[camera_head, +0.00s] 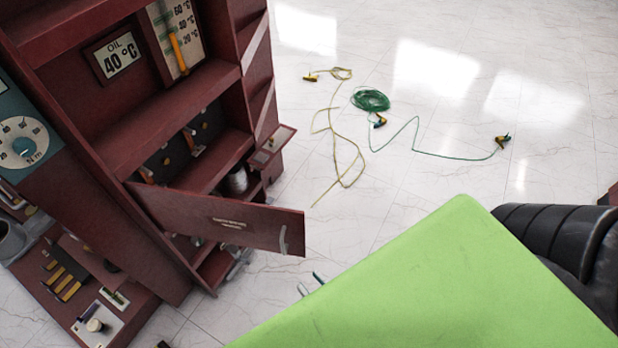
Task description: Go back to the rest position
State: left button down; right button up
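My black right arm (560,236) comes in from the right edge. A large bright green panel (430,280) fills the bottom right foreground and hides most of what lies behind it. Two small thin tips, seemingly of my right gripper (310,284), stick out past the panel's left edge over the floor, with a narrow gap between them. The rest of that gripper is hidden, so its opening and any hold are unclear. My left gripper is not seen.
A dark red cabinet (170,105) stands at left, with an oil gauge (118,56) and an open flap (225,220) jutting right. Low trays with tools lie at bottom left. A yellow cable (336,140) and a green cable (370,100) lie on the otherwise clear white floor.

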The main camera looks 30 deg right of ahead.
dwell(0.4)
jog(key=s+f+g, duration=0.3)
jog(key=f+g, duration=0.4)
jog(key=f, duration=1.7)
jog(key=s+d+f+g+h, duration=0.1)
jog(key=s+d+f+g, duration=0.3)
jog(key=s+f, duration=0.3)
jog(key=s+d+f+g+h, duration=0.1)
jog(key=s+d+f+g, duration=0.3)
jog(key=s+f, duration=0.4)
jog(key=shift+f+n+g+h, duration=0.3)
jog(key=shift+f+n+g, duration=0.1)
jog(key=shift+f+g, duration=0.5)
